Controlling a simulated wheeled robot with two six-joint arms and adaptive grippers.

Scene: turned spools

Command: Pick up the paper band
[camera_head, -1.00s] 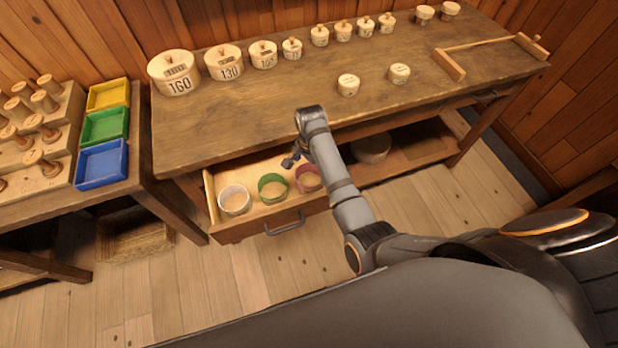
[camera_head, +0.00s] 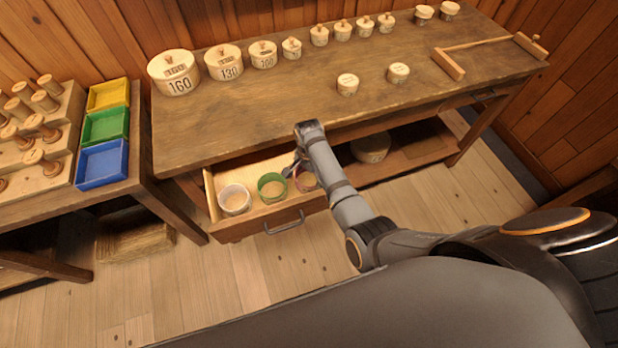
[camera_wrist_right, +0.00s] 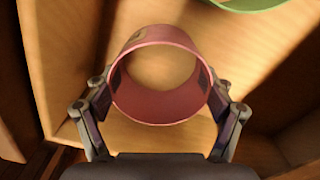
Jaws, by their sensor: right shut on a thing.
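A pink-red paper band (camera_wrist_right: 160,107), an open ring, fills the middle of the right wrist view. In the head view the pink band (camera_head: 307,184) is partly hidden by my right arm. My right gripper (camera_head: 296,170) reaches down into the open drawer at this band. In the wrist view its fingers press on the band's left and right sides, so it is shut on it. A white band (camera_head: 234,209) and a green band (camera_head: 271,197) stand in the drawer to its left. The left gripper is not in view.
The open drawer (camera_head: 256,228) has low wooden walls around the bands. The bench top (camera_head: 240,115) overhangs behind it and carries several round lidded boxes. A side table at left holds spools and coloured trays (camera_head: 101,165).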

